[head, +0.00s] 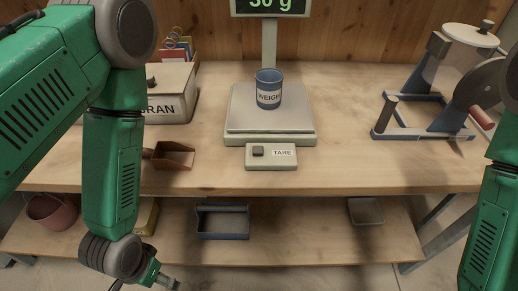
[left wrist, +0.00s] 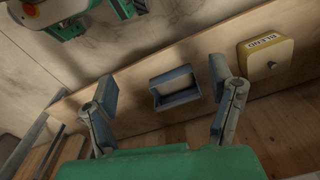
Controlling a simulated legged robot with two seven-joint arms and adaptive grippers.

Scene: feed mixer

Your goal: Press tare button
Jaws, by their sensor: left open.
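The tare button (head: 258,151) is a small dark knob on a pale box labelled TARE (head: 284,158), at the front of the scale. The scale (head: 268,130) has a wide flat plate, and its display (head: 270,5) reads 30 g. A blue cup labelled WEIGH (head: 268,90) stands upright on the plate. My left gripper (head: 150,286) hangs low at the bottom left of the head view, in front of the table and well away from the button. In the left wrist view its fingers (left wrist: 166,106) are spread and empty. My right arm shows at the right edge; its gripper is out of frame.
A box labelled BRAN (head: 165,90) and a brown scoop (head: 170,156) sit at the left of the table. A hand-cranked machine (head: 425,110) stands at the right. The lower shelf holds a blue-grey tray (head: 223,222), a yellow box (left wrist: 267,58) and a grey tray (head: 366,211).

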